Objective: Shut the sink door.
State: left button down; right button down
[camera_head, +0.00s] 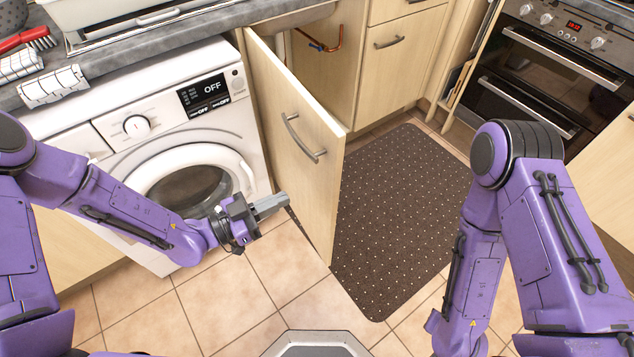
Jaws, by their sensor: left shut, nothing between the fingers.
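The sink door (280,110) is a pale wood cabinet door with a curved grey handle (303,140). It stands wide open, swung out into the room beside the washing machine, and the cabinet opening (318,75) behind it shows a copper pipe. My left gripper (284,198) is shut and empty. It is left of the door's lower part, below the handle, in front of the washing machine. I cannot tell whether its tip touches the door. My right arm reaches down at the right, and its gripper is out of view.
A white washing machine (190,120) stands left of the door. A dark dotted mat (395,220) lies on the tiled floor right of the door. An oven (545,75) is at the back right. A grey worktop (165,40) runs along the back left.

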aim_at(329, 178)
pick_arm(q)
jog(key=p+x, duration=0.1)
jog(key=x, duration=0.8)
jog(key=shift+w+d, duration=0.1)
jog(key=shift+d, duration=0.2)
jog(key=shift+w+d, duration=0.15)
jog(key=shift+d, duration=0.05)
